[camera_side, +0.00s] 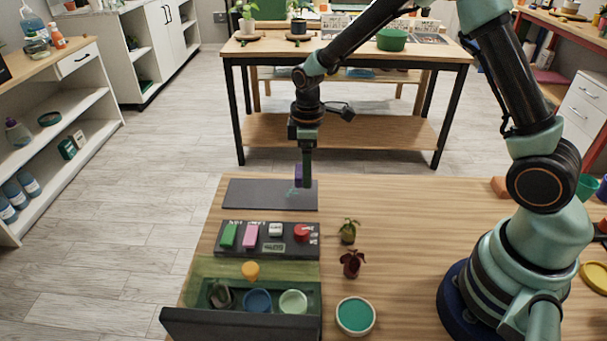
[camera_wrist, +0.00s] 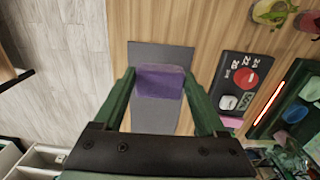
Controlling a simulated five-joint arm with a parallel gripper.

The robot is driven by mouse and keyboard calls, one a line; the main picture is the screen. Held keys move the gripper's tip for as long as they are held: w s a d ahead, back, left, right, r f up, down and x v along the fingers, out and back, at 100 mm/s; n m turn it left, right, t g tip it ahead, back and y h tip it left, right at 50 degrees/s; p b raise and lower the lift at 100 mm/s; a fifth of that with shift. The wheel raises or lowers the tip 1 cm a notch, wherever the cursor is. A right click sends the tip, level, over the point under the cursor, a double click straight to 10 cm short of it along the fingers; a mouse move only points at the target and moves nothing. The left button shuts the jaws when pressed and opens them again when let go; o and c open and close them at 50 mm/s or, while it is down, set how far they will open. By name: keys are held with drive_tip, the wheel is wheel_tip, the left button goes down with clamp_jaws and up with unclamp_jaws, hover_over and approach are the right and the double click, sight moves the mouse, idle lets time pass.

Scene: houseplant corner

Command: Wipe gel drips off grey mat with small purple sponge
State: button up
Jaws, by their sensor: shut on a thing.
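My gripper (camera_side: 304,183) is shut on the small purple sponge (camera_side: 298,174), low over the right part of the grey mat (camera_side: 245,194). In the wrist view the sponge (camera_wrist: 161,82) sits between the two green fingers of my gripper (camera_wrist: 160,90), with the grey mat (camera_wrist: 155,55) beneath. I cannot tell whether the sponge touches the mat. In the wrist view no gel is clear, and the sponge and fingers hide part of the mat.
In front of the mat lies a dark tray (camera_side: 237,251) with a green block, a pink block, a white piece and a red piece. An open box (camera_side: 285,325) with cups, two small plants (camera_side: 348,232) and a teal-filled pot (camera_side: 356,316) stand nearer. Table right of the mat is clear.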

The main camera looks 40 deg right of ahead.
sight(290, 194)
drive_tip(key=shift+r, duration=1.9)
drive_tip(key=shift+f, duration=0.15)
drive_tip(key=shift+f, duration=3.65)
drive_tip(key=shift+w+a+f, duration=0.1)
drive_tip(key=shift+w+a, duration=0.05)
drive_tip(key=shift+w, duration=0.05)
drive_tip(key=shift+w+a+f, duration=0.1)
drive_tip(key=shift+w+a, duration=0.15)
drive_tip(key=shift+c, duration=0.5)
drive_tip(key=shift+w+a+f, duration=0.1)
drive_tip(key=shift+w+a, duration=0.85)
drive_tip(key=shift+a, duration=0.1)
drive_tip(key=s+d, duration=0.3)
drive_tip(key=shift+w+r, duration=0.1)
drive_tip(key=shift+r, duration=4)
